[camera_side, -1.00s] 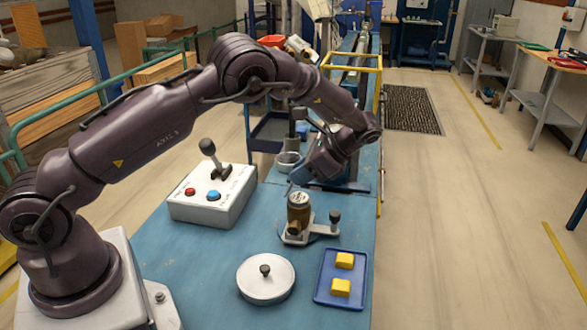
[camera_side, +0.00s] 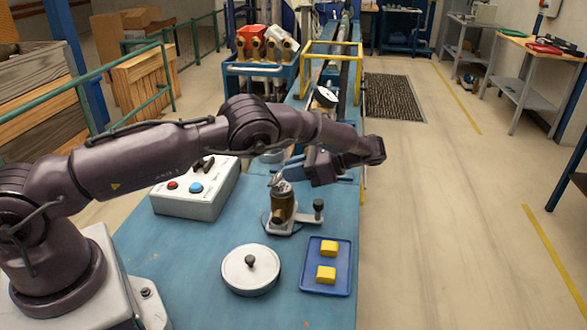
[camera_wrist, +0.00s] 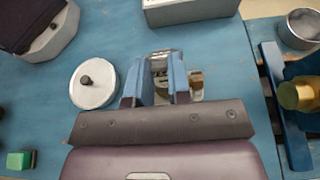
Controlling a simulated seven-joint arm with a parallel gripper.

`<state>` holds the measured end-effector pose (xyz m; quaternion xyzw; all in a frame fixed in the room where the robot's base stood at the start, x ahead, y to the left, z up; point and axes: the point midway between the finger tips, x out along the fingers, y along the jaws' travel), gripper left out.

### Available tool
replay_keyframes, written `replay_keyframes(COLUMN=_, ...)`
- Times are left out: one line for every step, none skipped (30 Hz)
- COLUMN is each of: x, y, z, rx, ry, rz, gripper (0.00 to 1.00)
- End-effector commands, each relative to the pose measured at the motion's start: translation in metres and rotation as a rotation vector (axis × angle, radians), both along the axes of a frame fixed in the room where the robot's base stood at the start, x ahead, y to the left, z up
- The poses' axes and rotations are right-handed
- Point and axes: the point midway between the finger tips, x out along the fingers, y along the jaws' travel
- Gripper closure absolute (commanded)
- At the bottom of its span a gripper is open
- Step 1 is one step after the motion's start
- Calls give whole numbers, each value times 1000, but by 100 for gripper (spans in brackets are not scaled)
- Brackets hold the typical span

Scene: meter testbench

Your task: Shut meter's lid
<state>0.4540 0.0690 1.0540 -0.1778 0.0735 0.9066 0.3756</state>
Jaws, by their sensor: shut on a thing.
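The meter (camera_side: 283,207) is a small brass-brown cylinder standing upright on a pale base with a dark knob beside it. Its light metal lid (camera_side: 278,180) shows at the top, apparently tilted up; its exact angle is too small to tell. My gripper (camera_side: 281,171) reaches in from the right with blue fingers at the top of the meter. In the wrist view my gripper (camera_wrist: 162,65) has its fingers on both sides of the shiny lid (camera_wrist: 160,57), shut on it. The fingers hide part of the meter there.
A round white lid-like disc with a black knob (camera_side: 250,270) and a blue tray (camera_side: 340,282) with two yellow blocks lie in front. A control box (camera_side: 195,195) with red and blue buttons stands left. A metal cup (camera_wrist: 304,28) is at the wrist view's right.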

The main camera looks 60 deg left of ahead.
Motion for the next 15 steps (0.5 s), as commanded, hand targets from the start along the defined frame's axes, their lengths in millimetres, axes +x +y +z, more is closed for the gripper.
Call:
replay_keyframes(x=0, y=0, z=-1, rx=-2, ry=1, rz=0, gripper=100)
replay_keyframes(x=0, y=0, z=-1, rx=-2, ry=1, rz=0, gripper=100)
replay_keyframes(x=0, y=0, z=-1, rx=-2, ry=1, rz=0, gripper=100)
replay_keyframes(x=0, y=0, z=-1, rx=-3, ry=0, rz=0, gripper=100)
replay_keyframes(x=0, y=0, z=-1, rx=-3, ry=0, rz=0, gripper=100)
replay_keyframes(x=0, y=0, z=-1, rx=-3, ry=0, rz=0, gripper=75)
replay_keyframes(x=0, y=0, z=-1, rx=-3, ry=0, rz=0, gripper=68)
replay_keyframes(x=0, y=0, z=-1, rx=-3, ry=0, rz=0, gripper=61)
replay_keyframes(x=0, y=0, z=-1, rx=-3, ry=0, rz=0, gripper=55)
replay_keyframes(x=0, y=0, z=-1, rx=-2, ry=0, rz=1, gripper=55)
replay_keyframes(x=0, y=0, z=-1, rx=-2, ry=0, rz=1, gripper=55)
replay_keyframes(x=0, y=0, z=-1, rx=-2, ry=0, rz=1, gripper=55)
replay_keyframes(x=0, y=0, z=0, rx=-2, ry=0, rz=1, gripper=55)
replay_keyframes(x=0, y=0, z=0, rx=-2, ry=0, rz=1, gripper=55)
replay_keyframes(x=0, y=0, z=0, rx=-2, ry=-1, rz=0, gripper=55)
